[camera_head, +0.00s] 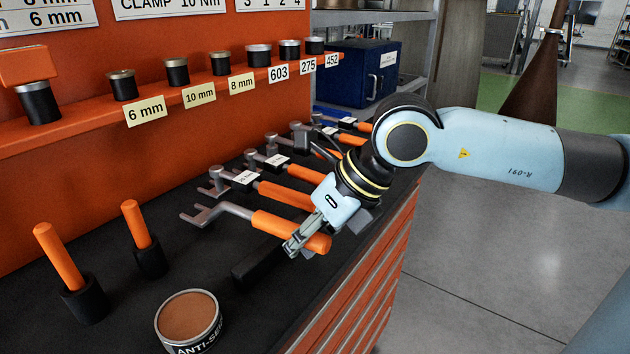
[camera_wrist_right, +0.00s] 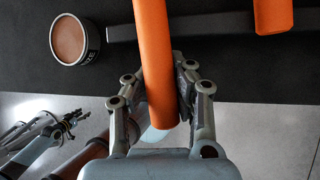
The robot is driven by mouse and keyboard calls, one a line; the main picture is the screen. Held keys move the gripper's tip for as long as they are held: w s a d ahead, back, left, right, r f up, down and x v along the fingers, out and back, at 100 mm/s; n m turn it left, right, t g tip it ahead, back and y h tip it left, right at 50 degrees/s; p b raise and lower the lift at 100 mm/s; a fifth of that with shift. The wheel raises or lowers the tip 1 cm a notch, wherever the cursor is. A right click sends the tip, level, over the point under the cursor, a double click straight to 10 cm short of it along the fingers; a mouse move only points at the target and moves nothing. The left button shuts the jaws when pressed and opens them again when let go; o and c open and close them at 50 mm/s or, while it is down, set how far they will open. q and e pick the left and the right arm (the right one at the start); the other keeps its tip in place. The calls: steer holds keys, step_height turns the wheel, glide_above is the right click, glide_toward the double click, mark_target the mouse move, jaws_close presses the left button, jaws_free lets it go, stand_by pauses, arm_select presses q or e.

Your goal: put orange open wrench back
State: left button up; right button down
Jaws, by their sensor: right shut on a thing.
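The orange open wrench has a grey forked end (camera_head: 203,215) and an orange handle (camera_head: 275,226). It is over the black bench top in the head view, at the near end of a row of tools. My right gripper (camera_head: 303,242) is shut on the end of its handle. In the right wrist view the handle (camera_wrist_right: 155,60) runs between both fingers (camera_wrist_right: 157,105). The forked end is out of that view. Grey jointed fingers, apparently my left gripper (camera_wrist_right: 68,121), show small at the lower left there; their opening is unclear.
Several orange-handled tools with labels (camera_head: 285,193) lie behind the wrench. A dark bar (camera_head: 258,263) lies in front of it. A round can (camera_head: 188,318) and two upright orange handles in black holders (camera_head: 60,258) (camera_head: 137,224) stand left. Sockets line an orange shelf (camera_head: 70,130).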

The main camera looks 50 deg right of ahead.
mark_target(263, 217)
steer(key=shift+w+a+b, duration=0.2)
steer(key=shift+w+b, duration=0.7)
steer(key=shift+w, duration=0.05)
steer(key=shift+w+a+b, duration=0.15)
steer(key=shift+w+b, duration=0.75)
steer(key=shift+w, duration=0.1)
steer(key=shift+w+a+b, duration=0.2)
steer(key=shift+w+b, duration=0.7)
steer(key=shift+w, duration=0.05)
steer(key=shift+w+a+b, duration=0.1)
steer(key=shift+w+b, duration=0.2)
steer(key=shift+w, duration=0.35)
steer(key=shift+w+a+b, duration=0.1)
steer(key=shift+w+b, duration=0.25)
steer(key=shift+b, duration=0.05)
steer(key=shift+w, duration=0.15)
steer(key=shift+f+b, duration=0.25)
steer(key=shift+b, duration=0.1)
